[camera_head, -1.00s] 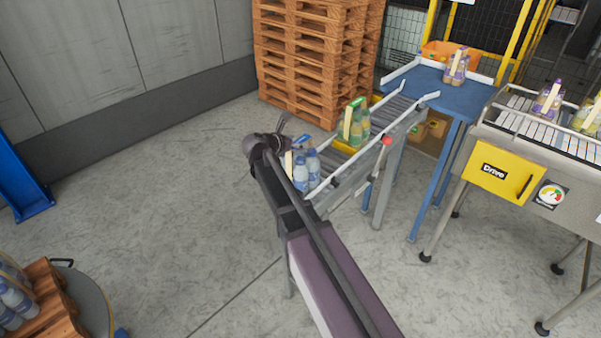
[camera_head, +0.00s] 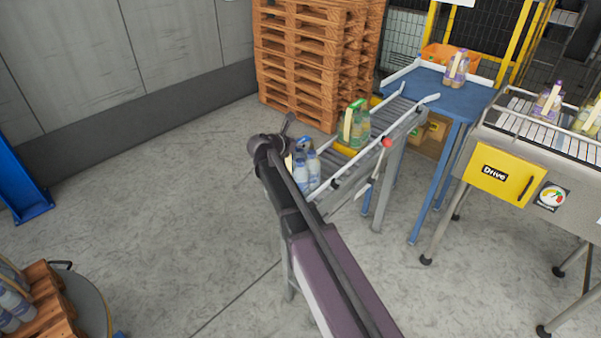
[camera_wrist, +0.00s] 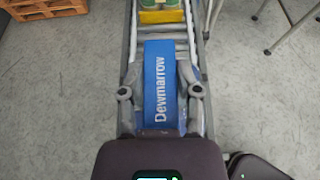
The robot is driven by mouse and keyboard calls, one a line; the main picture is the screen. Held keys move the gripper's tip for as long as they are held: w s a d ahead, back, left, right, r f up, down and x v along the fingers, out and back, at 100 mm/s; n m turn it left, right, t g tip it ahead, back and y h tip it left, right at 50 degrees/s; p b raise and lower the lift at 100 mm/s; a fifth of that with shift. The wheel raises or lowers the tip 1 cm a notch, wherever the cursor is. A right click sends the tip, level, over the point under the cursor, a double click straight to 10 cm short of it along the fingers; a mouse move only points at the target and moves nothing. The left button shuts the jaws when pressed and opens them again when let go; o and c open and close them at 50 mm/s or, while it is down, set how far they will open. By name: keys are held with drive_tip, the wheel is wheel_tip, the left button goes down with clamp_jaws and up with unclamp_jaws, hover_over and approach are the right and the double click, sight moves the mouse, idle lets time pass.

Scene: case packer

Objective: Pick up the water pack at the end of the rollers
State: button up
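The water pack (camera_head: 308,170), clear bottles with blue caps, stands at the near end of the roller conveyor (camera_head: 352,172) in the head view, partly hidden by my arm. In the wrist view its blue "Dewmarrow" band (camera_wrist: 158,104) runs up the middle. My gripper (camera_wrist: 159,72) is open over the pack, one finger on each side of the band. Narrow gaps show between fingers and band. In the head view the fingers are mostly hidden behind my wrist.
A green-topped pack (camera_head: 354,126) stands further up the rollers by a yellow piece. White rails flank the conveyor. A pallet stack (camera_head: 311,60) stands behind, a blue table (camera_head: 440,88) beyond. At lower left, bottles sit on a wooden pallet (camera_head: 48,290).

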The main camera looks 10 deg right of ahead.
clamp_jaws()
drive_tip(key=shift+r, duration=0.2)
wheel_tip(320, 180, up, 10)
drive_tip(key=p, duration=1)
drive_tip(key=shift+f, duration=0.25)
idle(0.7)
